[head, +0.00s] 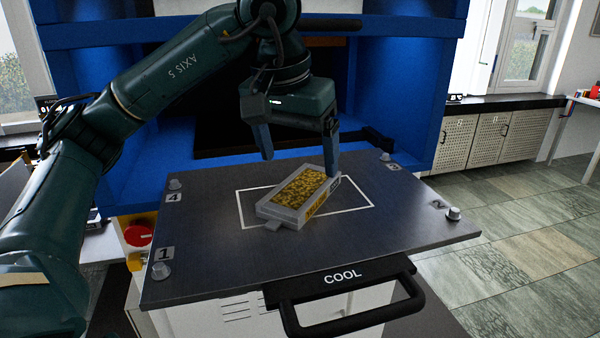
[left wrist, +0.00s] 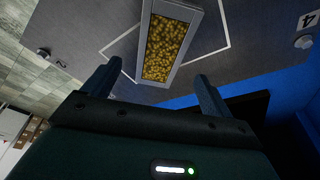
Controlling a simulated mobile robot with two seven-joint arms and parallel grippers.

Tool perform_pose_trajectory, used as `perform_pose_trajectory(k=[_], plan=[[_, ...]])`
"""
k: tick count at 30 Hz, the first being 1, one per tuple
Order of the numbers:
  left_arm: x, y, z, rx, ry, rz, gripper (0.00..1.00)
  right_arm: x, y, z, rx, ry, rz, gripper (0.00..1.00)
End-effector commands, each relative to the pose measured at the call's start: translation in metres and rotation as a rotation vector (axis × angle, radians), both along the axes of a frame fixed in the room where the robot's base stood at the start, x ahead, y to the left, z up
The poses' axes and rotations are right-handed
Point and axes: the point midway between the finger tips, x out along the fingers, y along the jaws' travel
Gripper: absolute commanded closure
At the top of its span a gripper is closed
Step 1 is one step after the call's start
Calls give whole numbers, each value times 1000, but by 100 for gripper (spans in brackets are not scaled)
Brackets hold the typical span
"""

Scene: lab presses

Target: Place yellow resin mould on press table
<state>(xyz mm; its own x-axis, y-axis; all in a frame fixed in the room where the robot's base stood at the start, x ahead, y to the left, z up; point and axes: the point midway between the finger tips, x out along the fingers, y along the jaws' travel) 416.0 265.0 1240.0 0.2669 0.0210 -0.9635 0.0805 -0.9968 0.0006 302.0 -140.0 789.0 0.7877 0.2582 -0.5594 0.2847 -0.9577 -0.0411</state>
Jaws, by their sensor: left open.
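The yellow resin mould (head: 298,197) is a pale grey tray filled with yellow granules. It lies on the dark press table (head: 210,258), mostly inside the white outlined rectangle and turned at an angle to it. My left gripper (head: 298,163) is open above the mould's far end, with its fingers apart. The left wrist view shows the mould (left wrist: 168,45) beyond the two open fingers (left wrist: 155,82), with nothing between their tips. The right gripper is not in view.
The table has numbered corner knobs, such as one at the right corner (head: 453,214). A black handle (head: 350,312) below a "COOL" label sticks out at the front. A blue press frame (head: 400,90) stands behind. A red button (head: 138,234) is at the left.

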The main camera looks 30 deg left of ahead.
Motion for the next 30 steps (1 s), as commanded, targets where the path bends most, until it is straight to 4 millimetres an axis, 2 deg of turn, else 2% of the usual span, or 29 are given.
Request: perform_pose_trajectory(k=[3, 6, 10, 15, 30], plan=[[-7, -1, 31, 1, -5, -1, 15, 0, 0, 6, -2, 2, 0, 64], [-12, -1, 48, 1, -4, -1, 15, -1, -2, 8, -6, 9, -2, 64], [-16, -1, 60, 1, -2, -2, 15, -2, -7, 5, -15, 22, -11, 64], [-18, -1, 65, 0, -1, -1, 15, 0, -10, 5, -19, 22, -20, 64], [-18, -1, 65, 0, 0, -1, 15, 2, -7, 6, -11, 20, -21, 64]])
